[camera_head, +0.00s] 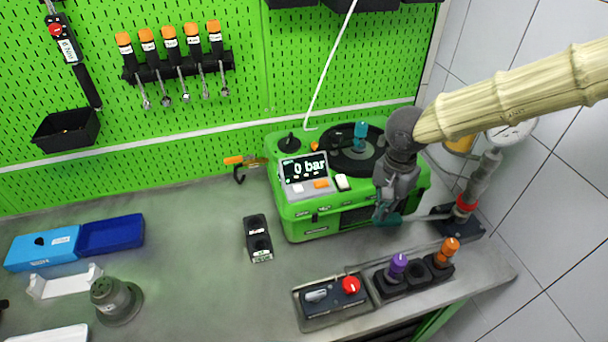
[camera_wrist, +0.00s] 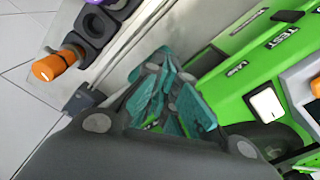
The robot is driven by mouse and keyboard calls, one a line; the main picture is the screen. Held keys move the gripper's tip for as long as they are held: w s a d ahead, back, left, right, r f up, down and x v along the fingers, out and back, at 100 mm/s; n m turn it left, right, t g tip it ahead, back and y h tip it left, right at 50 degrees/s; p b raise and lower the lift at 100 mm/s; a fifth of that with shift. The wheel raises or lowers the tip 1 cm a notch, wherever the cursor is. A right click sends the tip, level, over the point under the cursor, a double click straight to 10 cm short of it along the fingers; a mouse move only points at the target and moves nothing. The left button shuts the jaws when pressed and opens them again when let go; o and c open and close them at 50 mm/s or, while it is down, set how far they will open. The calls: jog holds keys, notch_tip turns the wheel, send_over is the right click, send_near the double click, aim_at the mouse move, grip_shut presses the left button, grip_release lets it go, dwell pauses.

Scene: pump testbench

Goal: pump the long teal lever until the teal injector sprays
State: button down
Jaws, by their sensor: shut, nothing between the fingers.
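The teal injector (camera_head: 361,130) stands upright on the black round top of the green pump tester (camera_head: 310,225), whose display reads 0 bar. My gripper (camera_head: 384,217) is at the tester's front right side, pointing down. In the wrist view my teal fingers (camera_wrist: 168,100) are closed together, with nothing seen between them, beside the tester's green casing (camera_wrist: 240,75). I cannot pick out a long teal lever apart from my teal fingers; my gripper and arm hide part of that area. No spray shows at the injector.
A grey upright with a red ring (camera_head: 466,203) stands right of the tester. In front are a holder with purple (camera_head: 397,266) and orange (camera_head: 448,251) injectors and a box with a red knob (camera_head: 351,285). A black block (camera_head: 257,238) stands left.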

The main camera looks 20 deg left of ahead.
notch_tip(320, 180, down, 8)
jog(key=b, duration=0.1)
jog(key=shift+s+a+r, duration=0.2)
jog(key=shift+s+a, duration=0.05)
jog(key=shift+a, duration=0.05)
dwell(1.2)
jog(key=shift+r, duration=0.1)
jog(key=r+p, duration=0.4)
jog(key=p, duration=0.1)
jog(key=r+p, duration=0.2)
jog(key=p, duration=0.1)
jog(key=shift+w+d+r, duration=0.3)
jog(key=shift+d, duration=0.05)
jog(key=shift+f, duration=0.15)
dwell(0.5)
